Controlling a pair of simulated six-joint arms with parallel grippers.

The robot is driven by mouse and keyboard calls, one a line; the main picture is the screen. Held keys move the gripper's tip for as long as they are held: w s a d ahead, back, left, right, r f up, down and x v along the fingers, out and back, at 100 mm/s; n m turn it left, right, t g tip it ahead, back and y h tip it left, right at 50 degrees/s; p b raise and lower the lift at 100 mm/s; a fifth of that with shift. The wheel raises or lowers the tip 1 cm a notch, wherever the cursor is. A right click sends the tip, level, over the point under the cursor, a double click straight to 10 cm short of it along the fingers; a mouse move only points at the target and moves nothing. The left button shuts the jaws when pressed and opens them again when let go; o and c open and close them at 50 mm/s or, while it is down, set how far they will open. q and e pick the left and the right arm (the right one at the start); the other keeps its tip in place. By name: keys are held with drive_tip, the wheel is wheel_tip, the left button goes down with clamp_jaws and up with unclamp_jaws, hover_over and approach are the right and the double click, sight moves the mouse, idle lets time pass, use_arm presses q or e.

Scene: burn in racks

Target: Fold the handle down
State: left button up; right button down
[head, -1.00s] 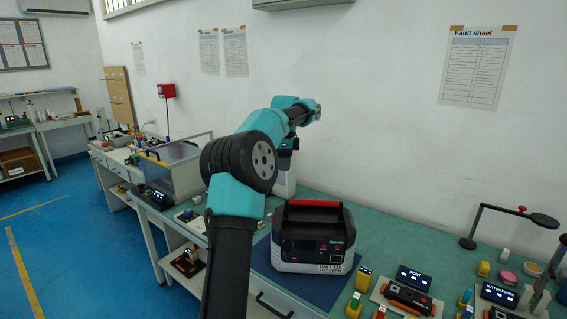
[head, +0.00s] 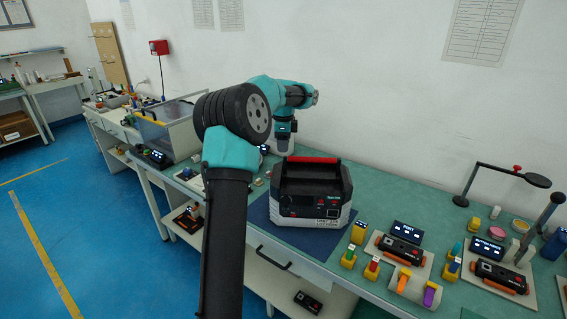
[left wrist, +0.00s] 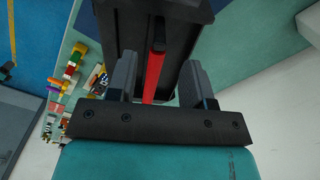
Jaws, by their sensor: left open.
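The portable unit (head: 308,205), black with white lower corners, stands on a dark blue mat (head: 262,212) on the bench. Its handle with a red grip (head: 313,159) stands raised along the top. My left gripper (head: 284,147) is at the left end of the handle, partly hidden by its own wrist. In the left wrist view, the open jaws (left wrist: 160,80) have one finger on each side of the red grip (left wrist: 155,72), with gaps on both sides. The unit's dark body (left wrist: 130,22) is beyond. I cannot tell whether the fingers reach the grip's depth. My right gripper is not in view.
To the right stand small displays, black-and-orange devices (head: 402,250), coloured connectors and a magnifier arm (head: 500,170). A clear-walled box (head: 170,130) stands at the left. The wall is close behind the bench. Bare green bench lies right of the unit.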

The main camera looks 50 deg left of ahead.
sight(284, 173)
use_arm(q)
wheel_tip(284, 173, down, 8)
drive_tip(key=shift+f, duration=0.1)
idle(0.4)
